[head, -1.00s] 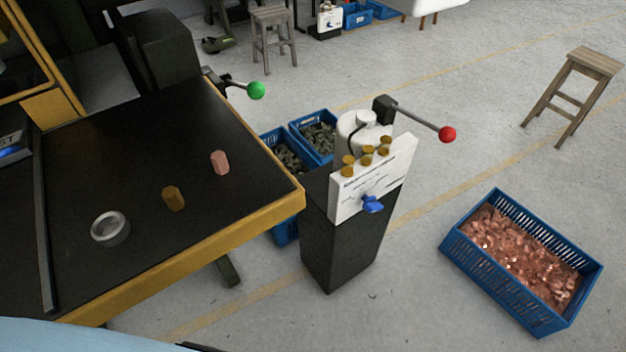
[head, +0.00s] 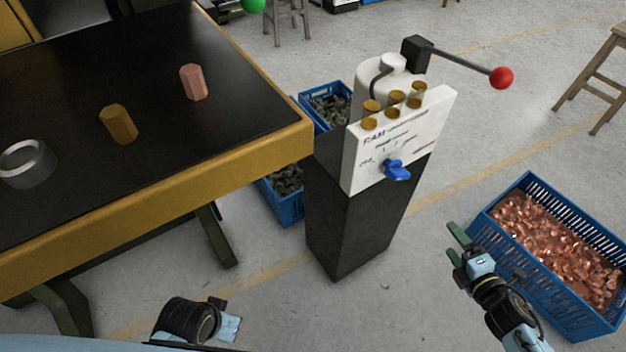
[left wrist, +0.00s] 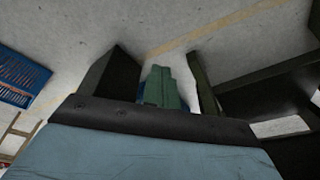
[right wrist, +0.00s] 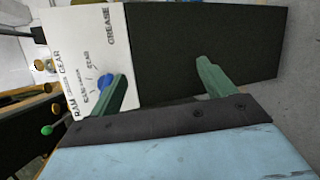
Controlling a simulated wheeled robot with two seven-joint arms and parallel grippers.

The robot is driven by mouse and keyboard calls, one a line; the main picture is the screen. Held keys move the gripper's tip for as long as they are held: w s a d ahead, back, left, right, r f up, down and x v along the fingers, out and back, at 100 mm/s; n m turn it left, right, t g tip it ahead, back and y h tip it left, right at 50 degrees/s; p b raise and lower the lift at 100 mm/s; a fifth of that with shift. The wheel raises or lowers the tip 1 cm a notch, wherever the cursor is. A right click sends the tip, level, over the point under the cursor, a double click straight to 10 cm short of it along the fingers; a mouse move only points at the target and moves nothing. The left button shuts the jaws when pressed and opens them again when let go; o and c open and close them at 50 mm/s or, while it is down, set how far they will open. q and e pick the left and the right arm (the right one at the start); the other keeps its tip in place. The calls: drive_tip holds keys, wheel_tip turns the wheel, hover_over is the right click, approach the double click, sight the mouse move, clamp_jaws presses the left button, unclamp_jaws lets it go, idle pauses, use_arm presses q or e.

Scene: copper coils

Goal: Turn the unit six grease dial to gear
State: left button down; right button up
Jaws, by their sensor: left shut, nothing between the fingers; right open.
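The grease dial is a blue knob (head: 397,170) on a white lettered panel (head: 358,163) atop a black pedestal (head: 345,215). In the right wrist view the knob (right wrist: 108,80) sits partly behind one finger, and RAM, GEAR and GREASE are readable on the panel. I cannot tell which mark the knob points at. My right gripper (head: 456,247) is open and empty, right of the pedestal and below the knob, apart from it in the head view. My left gripper (left wrist: 161,72) is shut and empty; its fingers are not clear in the head view.
A black-topped table with a yellow edge (head: 200,172) stands left of the pedestal, holding a metal ring, a brass piece and a copper piece. A red-knobbed lever (head: 502,77) juts out behind the panel. A blue crate of copper (head: 481,222) is at right.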

wheel_tip(320, 180, up, 5)
drive_tip(key=w+a+n+y+b, duration=0.2)
drive_tip(key=a+n+y+b, duration=0.1)
drive_tip(key=n, duration=0.4)
drive_tip(key=n+y+b, duration=0.3)
drive_tip(key=n, duration=0.4)
approach(404, 178)
drive_tip(key=b+x, duration=0.1)
drive_tip(key=x, duration=0.8)
drive_tip(key=shift+w+a, duration=0.25)
use_arm(q)
drive_tip(key=w+d+r+t, duration=0.1)
drive_tip(key=w+r+t, duration=0.2)
drive_tip(key=r, duration=0.6)
drive_tip(key=shift+w+d+r+t+h, duration=0.25)
drive_tip(key=shift+w+r+t+h, duration=0.05)
drive_tip(key=shift+w+r, duration=0.1)
use_arm(e)
drive_tip(key=shift+w+a, duration=0.5)
drive_tip(key=shift+w, duration=0.05)
drive_tip(key=c, duration=1)
